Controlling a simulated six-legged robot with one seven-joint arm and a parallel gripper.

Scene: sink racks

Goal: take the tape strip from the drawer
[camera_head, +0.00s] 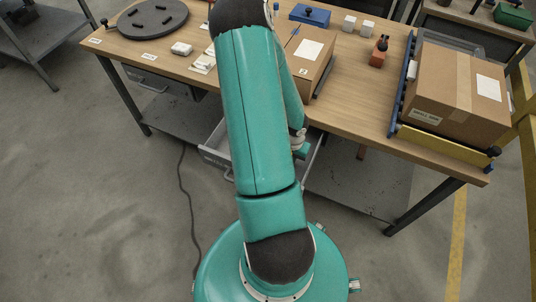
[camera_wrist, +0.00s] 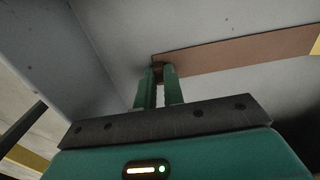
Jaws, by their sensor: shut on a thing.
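In the wrist view, a flat brown tape strip (camera_wrist: 240,52) runs from my gripper (camera_wrist: 160,72) to the right across a pale grey surface. The two green fingers are close together on the left end of the strip and shut on it. The open grey drawer (camera_head: 213,156) shows under the table's front edge in the head view. My teal arm hides most of its inside. I cannot tell whether the strip touches the grey surface.
The wooden table (camera_head: 350,115) stands above the drawer. It holds a cardboard box (camera_head: 307,62), a larger box (camera_head: 455,90) at the right and a dark round plate (camera_head: 152,18) at the left. A dark cable (camera_head: 182,190) lies on the floor. Open floor lies at the left.

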